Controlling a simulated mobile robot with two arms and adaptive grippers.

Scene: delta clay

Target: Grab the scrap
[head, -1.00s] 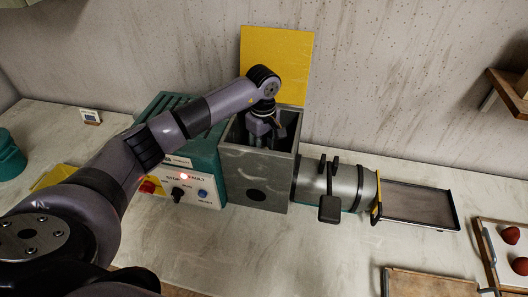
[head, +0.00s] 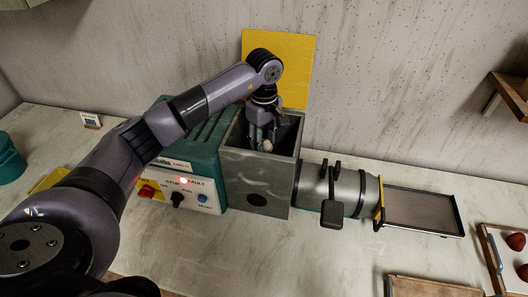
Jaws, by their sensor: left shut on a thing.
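My left gripper (head: 262,138) points down into the open top of the grey box-shaped hopper (head: 256,178). It is shut on a small pale lump, the scrap (head: 267,146), which shows at its fingertips near the hopper's mouth. The fingers partly hide the scrap, and the hopper's dark inside is mostly hidden. My right gripper does not show.
A yellow panel (head: 277,66) stands upright behind the hopper. A green machine housing with a control panel (head: 180,193) and a lit red lamp adjoins its left. A metal barrel (head: 335,190) and a dark tray (head: 420,210) extend right. A wall shelf (head: 510,92) juts out upper right.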

